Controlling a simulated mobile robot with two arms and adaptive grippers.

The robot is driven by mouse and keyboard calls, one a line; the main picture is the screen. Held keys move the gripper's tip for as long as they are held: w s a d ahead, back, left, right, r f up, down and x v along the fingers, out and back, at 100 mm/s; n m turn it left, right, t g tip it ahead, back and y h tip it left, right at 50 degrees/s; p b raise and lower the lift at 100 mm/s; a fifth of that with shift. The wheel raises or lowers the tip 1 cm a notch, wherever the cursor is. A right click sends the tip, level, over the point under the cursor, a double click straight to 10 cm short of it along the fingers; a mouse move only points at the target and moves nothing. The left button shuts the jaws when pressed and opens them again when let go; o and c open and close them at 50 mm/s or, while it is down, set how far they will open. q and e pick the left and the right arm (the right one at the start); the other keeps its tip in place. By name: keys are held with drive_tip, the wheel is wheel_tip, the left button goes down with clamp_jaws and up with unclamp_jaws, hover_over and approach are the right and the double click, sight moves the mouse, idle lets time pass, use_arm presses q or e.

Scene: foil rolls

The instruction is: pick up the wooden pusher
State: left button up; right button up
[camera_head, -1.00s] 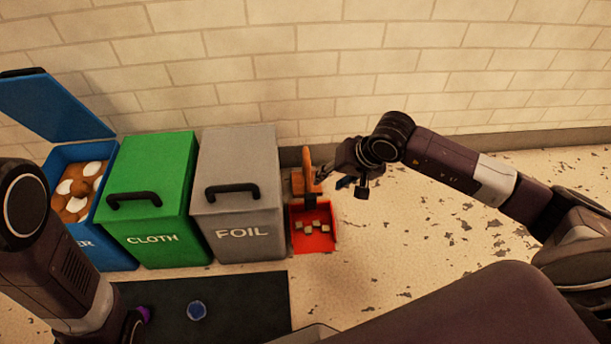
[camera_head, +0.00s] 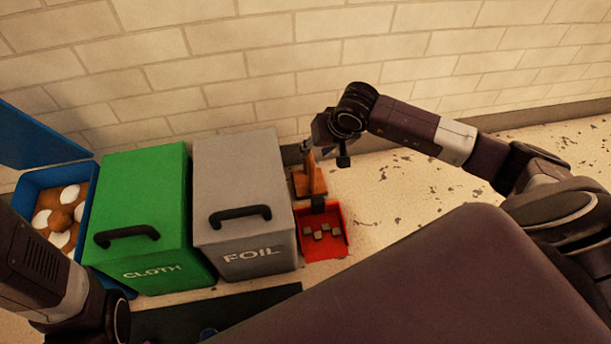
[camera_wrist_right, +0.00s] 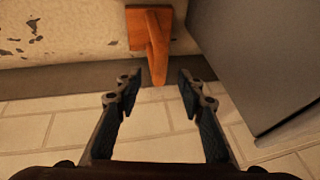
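The wooden pusher (camera_head: 311,180) is orange-brown, with a flat block and an upright handle. It stands on the floor just behind the red dustpan, to the right of the grey FOIL bin. My right gripper (camera_head: 309,150) is at the top of the handle in the head view. In the right wrist view the pusher (camera_wrist_right: 150,35) lies ahead, its handle end pointing toward the gap between the fingers.
The red dustpan (camera_head: 341,243) holds several small cubes. The grey FOIL bin (camera_head: 244,175), the green CLOTH bin (camera_head: 145,195) and an open blue bin (camera_head: 28,185) stand in a row on the left. A brick wall (camera_head: 240,70) is behind.

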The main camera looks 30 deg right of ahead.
sight(307, 157)
drive_tip(key=shift+x, duration=0.8)
drive_tip(key=b+x, duration=0.2)
drive_tip(key=a+b+x, duration=0.1)
drive_tip(key=b+x, duration=0.1)
drive_tip(key=shift+f, duration=0.1)
drive_tip(key=shift+w+f+b, duration=0.15)
drive_tip(key=shift+f+b, duration=0.1)
drive_tip(key=shift+b, duration=0.2)
clamp_jaws()
drive_tip(key=shift+r, duration=0.1)
